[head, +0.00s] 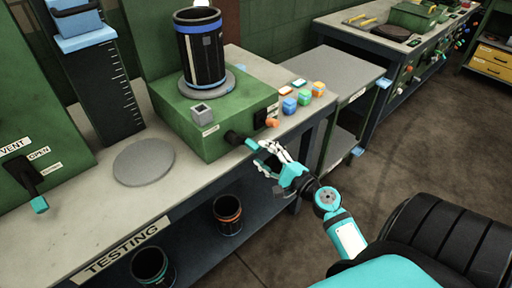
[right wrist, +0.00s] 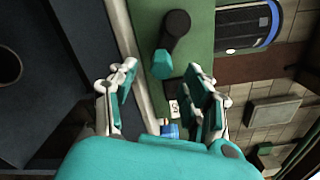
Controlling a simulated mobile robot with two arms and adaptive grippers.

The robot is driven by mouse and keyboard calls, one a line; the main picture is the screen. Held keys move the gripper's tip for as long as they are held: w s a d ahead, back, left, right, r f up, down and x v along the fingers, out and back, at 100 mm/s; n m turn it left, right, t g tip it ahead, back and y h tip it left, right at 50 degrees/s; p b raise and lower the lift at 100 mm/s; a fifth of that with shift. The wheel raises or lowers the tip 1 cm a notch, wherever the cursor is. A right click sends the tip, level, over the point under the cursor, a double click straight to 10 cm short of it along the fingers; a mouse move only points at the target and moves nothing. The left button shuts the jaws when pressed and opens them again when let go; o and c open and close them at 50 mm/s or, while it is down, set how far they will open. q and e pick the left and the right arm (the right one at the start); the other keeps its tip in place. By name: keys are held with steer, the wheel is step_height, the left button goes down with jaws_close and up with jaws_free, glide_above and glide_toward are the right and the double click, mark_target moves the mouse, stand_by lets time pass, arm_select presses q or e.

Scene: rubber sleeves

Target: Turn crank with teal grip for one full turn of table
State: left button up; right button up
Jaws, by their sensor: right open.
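The crank (head: 234,136) sits on the front of a green box (head: 230,112), with a black arm and a teal grip (head: 252,144). In the right wrist view the teal grip (right wrist: 162,64) hangs from the black crank arm (right wrist: 175,27). My right gripper (head: 266,153) is open at the crank, its fingers on either side of the teal grip in the wrist view. Whether they touch it I cannot tell. On the box, a round grey table (head: 231,80) carries an upright black sleeve (head: 201,50) with a blue band and a white mark. My left gripper is not in view.
A grey disc (head: 143,163) lies on the bench at left. Two sleeves (head: 228,214) stand on the shelf below. Floor at right is clear.

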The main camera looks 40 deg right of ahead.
steer(key=s, duration=0.7)
steer(key=shift+d, duration=0.3)
steer(key=shift+s, duration=0.1)
steer(key=s+a+f+n+g, duration=0.2)
steer(key=a+f+n+g, duration=0.1)
steer(key=f, duration=0.8)
steer(key=s+a+f+n+g, duration=0.2)
steer(key=a+f+g, duration=0.1)
steer(key=f, duration=0.8)
steer(key=s+a+f+n+g, duration=0.2)
steer(key=f+n+g, duration=0.1)
steer(key=f, duration=0.8)
steer(key=s+a+f+n+g, duration=0.3)
steer(key=s+f+n, duration=0.5)
steer(key=s, duration=0.5)
steer(key=s+a+f+n+g+h, duration=0.1)
steer(key=s+a+f+n+g, duration=0.2)
steer(key=s+f+n, duration=0.6)
steer(key=s+f+g, duration=0.2)
steer(key=s, duration=0.2)
steer(key=shift+s+f+h, duration=0.15)
steer(key=shift+f+h, duration=0.15)
steer(key=shift+f, duration=0.1)
